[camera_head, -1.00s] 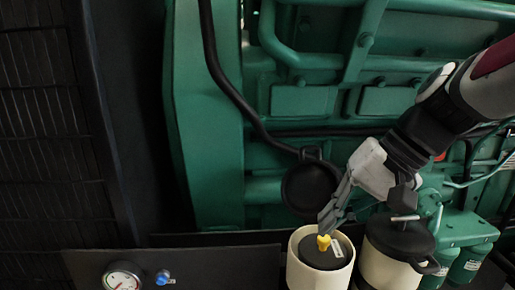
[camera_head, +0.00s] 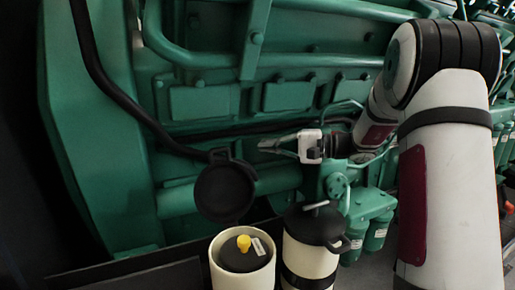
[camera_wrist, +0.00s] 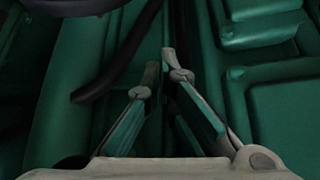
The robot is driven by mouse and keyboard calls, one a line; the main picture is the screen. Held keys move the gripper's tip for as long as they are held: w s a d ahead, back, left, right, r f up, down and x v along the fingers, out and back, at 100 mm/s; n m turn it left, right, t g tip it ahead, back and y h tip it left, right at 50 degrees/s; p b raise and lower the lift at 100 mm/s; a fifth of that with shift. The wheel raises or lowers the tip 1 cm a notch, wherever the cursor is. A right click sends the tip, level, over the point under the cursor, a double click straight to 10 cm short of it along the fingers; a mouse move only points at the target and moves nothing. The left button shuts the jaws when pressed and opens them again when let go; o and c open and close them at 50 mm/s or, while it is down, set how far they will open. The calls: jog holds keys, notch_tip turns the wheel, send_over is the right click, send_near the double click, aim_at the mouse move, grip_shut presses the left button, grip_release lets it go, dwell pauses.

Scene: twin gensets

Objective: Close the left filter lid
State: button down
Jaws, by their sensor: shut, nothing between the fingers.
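The left filter is a cream canister (camera_head: 243,272) with its top open. A dark cartridge with a yellow knob (camera_head: 243,243) sits inside it. The left filter lid (camera_head: 224,190) is round and black and stands swung open, upright behind the canister, against the green engine side. My gripper (camera_head: 262,146) is shut and empty, above and to the right of the open lid, pointing left and apart from it. In the wrist view my gripper's fingers (camera_wrist: 160,72) show in front of green engine panels. I cannot identify the lid in the wrist view.
The right filter (camera_head: 308,256) stands close beside the left one, its black lid (camera_head: 313,222) shut with a T-handle on top. A black hose (camera_head: 118,98) runs down towards the open lid. Small green canisters (camera_head: 376,232) stand farther right. The green engine (camera_head: 200,100) fills the back.

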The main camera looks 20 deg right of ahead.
jog(key=p+x, duration=0.1)
jog(key=x, duration=0.7)
jog(key=shift+s+a, duration=0.1)
jog(key=shift+s+a+r+p, duration=0.1)
jog(key=shift+s+a+p, duration=0.2)
jog(key=shift+p, duration=0.2)
jog(key=shift+s+a+r+p, duration=0.1)
jog(key=shift+s+a+p, duration=0.2)
jog(key=shift+s, duration=0.4)
jog(key=shift+s+a+r+p, duration=0.15)
jog(key=shift+s+p, duration=0.1)
jog(key=shift+s, duration=0.45)
jog(key=shift+f, duration=0.1)
